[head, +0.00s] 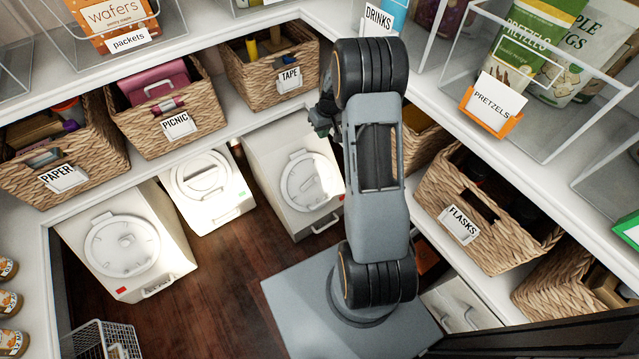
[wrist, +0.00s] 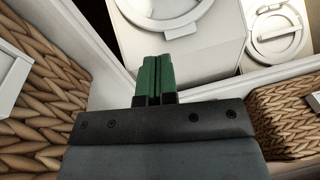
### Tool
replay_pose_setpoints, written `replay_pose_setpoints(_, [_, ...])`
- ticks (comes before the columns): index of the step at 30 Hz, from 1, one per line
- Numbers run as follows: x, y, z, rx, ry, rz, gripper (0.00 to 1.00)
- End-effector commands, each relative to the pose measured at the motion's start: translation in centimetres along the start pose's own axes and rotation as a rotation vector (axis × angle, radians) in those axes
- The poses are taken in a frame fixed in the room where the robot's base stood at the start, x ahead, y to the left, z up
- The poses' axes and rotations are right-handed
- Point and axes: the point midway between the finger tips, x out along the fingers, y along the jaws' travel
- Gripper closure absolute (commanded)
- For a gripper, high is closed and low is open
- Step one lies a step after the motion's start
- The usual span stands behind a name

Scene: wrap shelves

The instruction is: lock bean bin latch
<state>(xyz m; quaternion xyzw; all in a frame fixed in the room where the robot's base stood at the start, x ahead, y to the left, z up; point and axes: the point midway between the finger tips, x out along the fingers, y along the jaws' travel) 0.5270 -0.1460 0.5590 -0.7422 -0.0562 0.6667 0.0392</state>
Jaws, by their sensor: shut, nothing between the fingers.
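Three cream bins with round lids stand on the floor below the shelf in the head view: a left bin (head: 172,237), a middle bin (head: 236,198) and a right bin (head: 273,151). I cannot read which one holds beans.
Wicker baskets PAPER (head: 104,152), PICNIC (head: 205,119) and TAPE (head: 244,91) sit on the shelf above the bins. The FLASKS basket (head: 487,247) is at the right. A wire basket (head: 100,340) stands at the lower left. The wooden floor (head: 225,270) between is clear.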

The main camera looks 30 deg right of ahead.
Motion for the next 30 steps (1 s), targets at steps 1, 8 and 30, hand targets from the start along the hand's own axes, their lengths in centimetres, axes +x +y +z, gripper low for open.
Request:
replay_pose_setpoints(1, [3.3,1.2,0.1,0.004,-0.007,-0.007,1.0])
replay_pose_setpoints(8, [8.2,3.2,0.3,0.003,-0.017,-0.022,1.0])
replay_pose_setpoints(30, [19.9,2.5,1.4,0.004,-0.019,-0.024,1.0])
